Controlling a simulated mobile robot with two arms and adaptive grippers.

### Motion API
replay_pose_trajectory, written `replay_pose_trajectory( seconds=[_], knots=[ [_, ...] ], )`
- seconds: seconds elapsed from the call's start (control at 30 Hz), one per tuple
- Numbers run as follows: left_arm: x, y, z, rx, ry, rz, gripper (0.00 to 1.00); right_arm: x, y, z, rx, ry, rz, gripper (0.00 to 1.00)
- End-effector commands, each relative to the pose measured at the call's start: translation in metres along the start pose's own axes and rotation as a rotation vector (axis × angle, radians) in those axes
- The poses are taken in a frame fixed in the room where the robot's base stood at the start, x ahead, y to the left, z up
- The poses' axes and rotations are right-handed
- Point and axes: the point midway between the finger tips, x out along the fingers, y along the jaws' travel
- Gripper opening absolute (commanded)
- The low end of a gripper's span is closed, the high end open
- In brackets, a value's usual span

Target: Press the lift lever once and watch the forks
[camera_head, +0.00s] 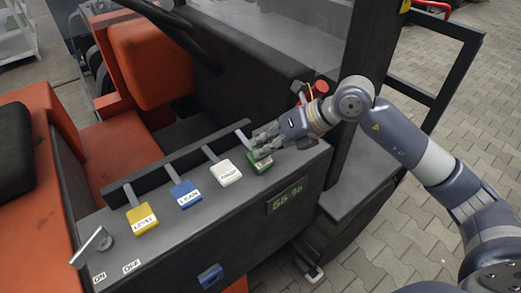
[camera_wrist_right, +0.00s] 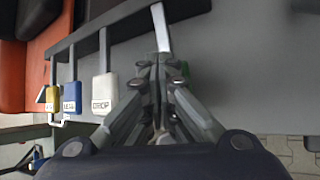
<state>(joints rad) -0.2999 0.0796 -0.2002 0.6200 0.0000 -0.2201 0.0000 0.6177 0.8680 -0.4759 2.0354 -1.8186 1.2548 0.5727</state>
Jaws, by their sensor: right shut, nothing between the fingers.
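A row of levers with coloured handles stands on the grey console (camera_head: 225,215) in the head view. The green handle (camera_head: 259,163) is at the right end, its label too small to read. My right gripper (camera_head: 264,140) is shut and empty, right at the green lever; whether it touches is unclear. In the wrist view the fingers (camera_wrist_right: 165,68) hide most of the green handle (camera_wrist_right: 186,70). The other handles are white (camera_head: 224,173), blue (camera_head: 186,193) and yellow (camera_head: 142,219). No handle reads clearly as lift. I cannot make out the forks. My left gripper is out of view.
A display (camera_head: 287,197) on the console front seems to read 55 %. A red button (camera_head: 320,87) and a dark post (camera_head: 365,70) stand near my right arm. An orange seat (camera_head: 150,60) is behind.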

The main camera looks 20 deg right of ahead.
Motion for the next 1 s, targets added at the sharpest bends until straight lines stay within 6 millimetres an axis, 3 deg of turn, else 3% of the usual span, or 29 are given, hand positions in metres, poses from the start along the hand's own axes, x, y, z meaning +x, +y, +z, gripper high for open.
replay_pose_trajectory(
  seconds=[1.0],
  knots=[
    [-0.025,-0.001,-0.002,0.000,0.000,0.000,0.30,-0.027,0.019,0.020,0.000,0.000,-0.001,0.00]
  ],
)
